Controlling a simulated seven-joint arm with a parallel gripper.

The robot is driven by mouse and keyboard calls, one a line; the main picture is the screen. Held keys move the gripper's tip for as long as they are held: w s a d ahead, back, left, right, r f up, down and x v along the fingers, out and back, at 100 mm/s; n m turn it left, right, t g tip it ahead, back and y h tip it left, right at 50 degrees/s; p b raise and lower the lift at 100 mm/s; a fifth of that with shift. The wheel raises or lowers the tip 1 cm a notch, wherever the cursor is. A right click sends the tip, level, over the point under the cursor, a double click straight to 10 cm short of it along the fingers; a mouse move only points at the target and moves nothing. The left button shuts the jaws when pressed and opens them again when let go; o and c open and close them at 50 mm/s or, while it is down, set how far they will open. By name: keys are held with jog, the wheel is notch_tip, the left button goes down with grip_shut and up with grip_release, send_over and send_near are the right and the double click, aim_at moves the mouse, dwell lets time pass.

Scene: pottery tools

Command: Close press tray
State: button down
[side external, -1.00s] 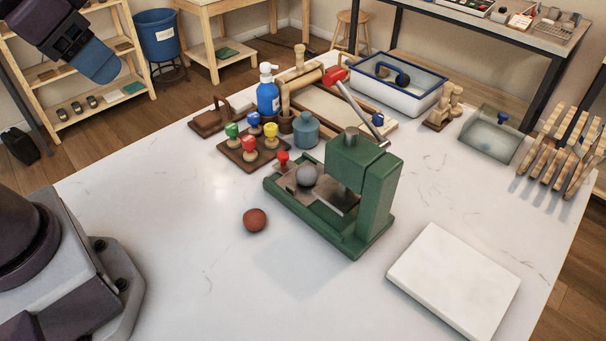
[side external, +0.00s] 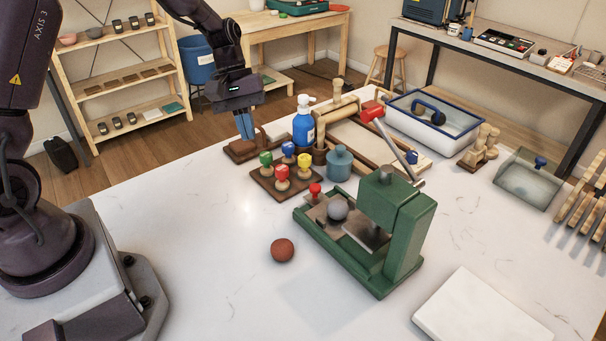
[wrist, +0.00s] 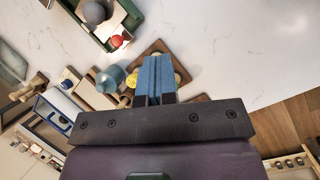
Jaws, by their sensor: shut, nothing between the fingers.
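The green press (side external: 408,228) stands on the white table, right of centre in the side view, with its lever angled up to a red grip (side external: 371,111). Its metal tray (side external: 318,211) juts out at the left end of the press bed, with a red knob (side external: 315,189) beside it and a grey ball (side external: 338,208) on it. The press (wrist: 128,20), ball (wrist: 94,12) and red knob (wrist: 117,41) also show at the top of the wrist view. My gripper (side external: 245,136) is shut and empty, its blue fingers pointing down, left of and away from the press.
A rack of coloured stamps (side external: 281,182), a teal jar (side external: 339,163) and a blue bottle (side external: 304,124) stand between my gripper and the press. A brown wooden block (side external: 237,150) is near my fingertips. A reddish ball (side external: 282,250) lies before the press.

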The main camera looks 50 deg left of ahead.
aim_at(344, 217)
jog(key=w+f+n+h, duration=0.1)
jog(key=w+f+n, duration=0.1)
jog(key=w+n, duration=0.1)
jog(key=w+a+f+n+t+h, duration=0.1)
jog(key=w+f+n, duration=0.1)
jog(key=w+f+n+h, duration=0.1)
jog(key=w+n, duration=0.2)
jog(key=shift+w+a+f+n+t, duration=0.25)
jog(key=shift+w+f+n+t, duration=0.05)
jog(key=shift+w+f+t, duration=0.1)
jog(key=shift+d+f, duration=0.15)
jog(key=shift+f, duration=0.05)
jog(key=x, duration=0.9)
jog(key=shift+d+f, duration=0.15)
jog(key=d, duration=1)
jog(key=shift+s+d, duration=0.1)
jog(key=shift+d, duration=0.3)
